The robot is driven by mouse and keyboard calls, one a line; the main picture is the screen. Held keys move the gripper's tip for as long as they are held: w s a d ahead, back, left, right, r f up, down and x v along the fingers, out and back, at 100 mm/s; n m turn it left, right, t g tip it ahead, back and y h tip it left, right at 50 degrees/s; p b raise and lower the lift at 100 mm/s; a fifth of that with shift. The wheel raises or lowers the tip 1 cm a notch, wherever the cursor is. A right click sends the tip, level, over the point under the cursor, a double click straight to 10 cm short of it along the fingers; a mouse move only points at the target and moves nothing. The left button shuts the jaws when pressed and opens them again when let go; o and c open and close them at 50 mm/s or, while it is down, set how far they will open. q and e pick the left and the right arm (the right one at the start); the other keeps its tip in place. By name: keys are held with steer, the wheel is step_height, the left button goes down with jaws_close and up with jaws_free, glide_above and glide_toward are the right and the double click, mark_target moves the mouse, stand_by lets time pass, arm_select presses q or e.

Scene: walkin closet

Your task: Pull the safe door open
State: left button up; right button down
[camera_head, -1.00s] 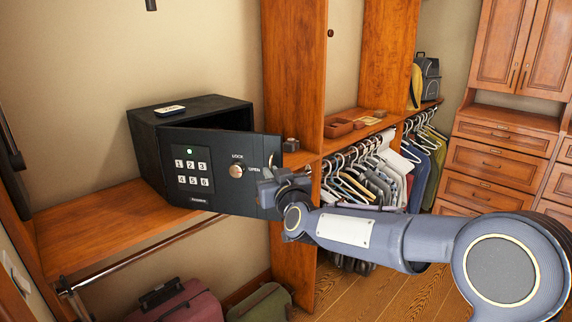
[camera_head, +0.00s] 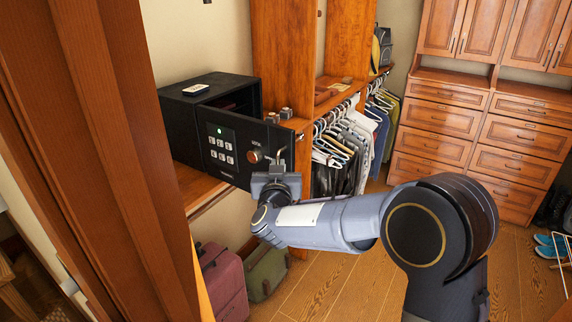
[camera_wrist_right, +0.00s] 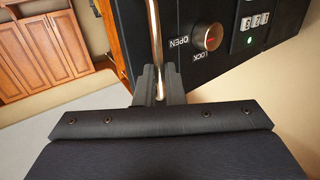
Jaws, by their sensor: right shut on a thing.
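The black safe (camera_head: 178,130) stands on a wooden shelf at the left of the head view. Its door (camera_head: 218,168) is partly open, swung out from the body, and the dark inside shows over its top edge. The door carries a keypad (camera_head: 220,143), a round lock knob (camera_head: 254,157) and an upright metal handle near its free edge. My right gripper (camera_head: 276,172) is at that edge. In the right wrist view, its fingers (camera_wrist_right: 158,86) are closed around the handle (camera_wrist_right: 154,40), beside the red-marked knob (camera_wrist_right: 209,38). My left gripper is out of view.
A remote-like item (camera_head: 195,88) lies on the safe. A wooden closet post (camera_head: 110,140) stands close at the left. Hanging clothes (camera_head: 345,150) and drawers (camera_head: 440,120) are behind. Suitcases (camera_head: 222,280) stand below the shelf. The wooden floor (camera_head: 330,290) is open at the front.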

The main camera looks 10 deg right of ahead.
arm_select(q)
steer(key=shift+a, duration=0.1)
arm_select(e)
steer(key=shift+a+r, duration=0.25)
steer(key=shift+a, duration=0.55)
steer(key=c, duration=2)
jaws_free()
steer(key=o, duration=0.5)
steer(key=shift+w+a+f, duration=0.2)
steer(key=shift+w+a, duration=0.15)
steer(key=shift+c, duration=0.2)
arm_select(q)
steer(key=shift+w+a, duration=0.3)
arm_select(e)
steer(key=shift+d, duration=0.3)
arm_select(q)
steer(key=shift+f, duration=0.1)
arm_select(e)
steer(key=shift+f, duration=0.1)
